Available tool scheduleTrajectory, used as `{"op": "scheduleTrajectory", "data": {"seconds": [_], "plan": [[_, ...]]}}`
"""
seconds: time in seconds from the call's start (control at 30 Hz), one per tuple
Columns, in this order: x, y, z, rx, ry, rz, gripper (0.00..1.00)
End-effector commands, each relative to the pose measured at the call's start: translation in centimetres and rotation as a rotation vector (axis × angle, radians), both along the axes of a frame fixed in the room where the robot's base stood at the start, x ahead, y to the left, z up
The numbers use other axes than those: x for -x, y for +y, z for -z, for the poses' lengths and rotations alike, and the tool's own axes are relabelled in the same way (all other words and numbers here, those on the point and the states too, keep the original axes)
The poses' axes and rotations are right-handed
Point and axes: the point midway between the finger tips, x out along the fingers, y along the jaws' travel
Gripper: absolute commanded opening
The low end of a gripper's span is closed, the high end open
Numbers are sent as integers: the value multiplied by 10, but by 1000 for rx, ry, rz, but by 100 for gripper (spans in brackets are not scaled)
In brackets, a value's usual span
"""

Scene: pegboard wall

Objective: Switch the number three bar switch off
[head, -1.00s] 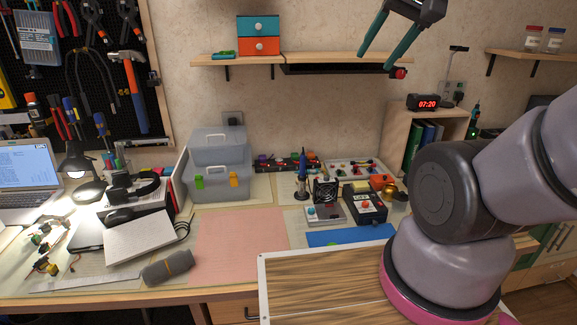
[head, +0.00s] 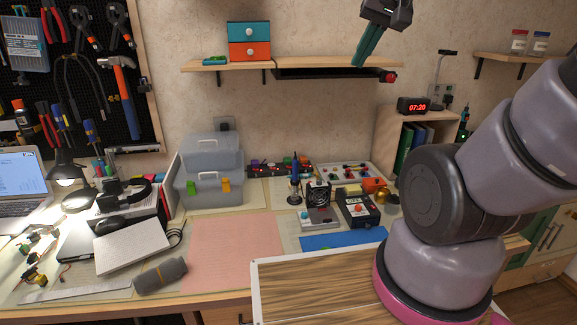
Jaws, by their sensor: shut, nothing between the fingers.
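A dark bar (head: 268,170) with several small coloured parts, red, green, purple and orange among them, lies at the back of the desk against the wall. It may be the switch bar. It is too small here to read numbers or tell whether any switch is on or off. My gripper (head: 359,64) has teal fingers, which are shut together, empty and pointing down. It is high in the picture, in front of the wall shelf, well above the dark bar and to its right, touching nothing that I can see.
The wall shelf (head: 225,67) holds a drawer box (head: 248,41). A grey toolbox (head: 208,190) stands left of the bar. A soldering iron (head: 294,181), a small fan (head: 318,193) and a black device (head: 357,211) stand before the bar. A pink mat (head: 235,250) is bare.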

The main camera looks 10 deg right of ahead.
Motion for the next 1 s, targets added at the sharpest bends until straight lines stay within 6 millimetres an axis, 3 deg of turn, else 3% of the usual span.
{"op": "scheduleTrajectory", "data": {"seconds": [0.27, 0.47, 0.77, 1.0], "plan": [[-94, -7, 28, 107, 5, -36, 0], [-159, -9, 61, 152, -2, -80, 0], [-247, -9, 132, 162, -26, -149, 0], [-305, -4, 201, 126, -59, -194, 0]]}}
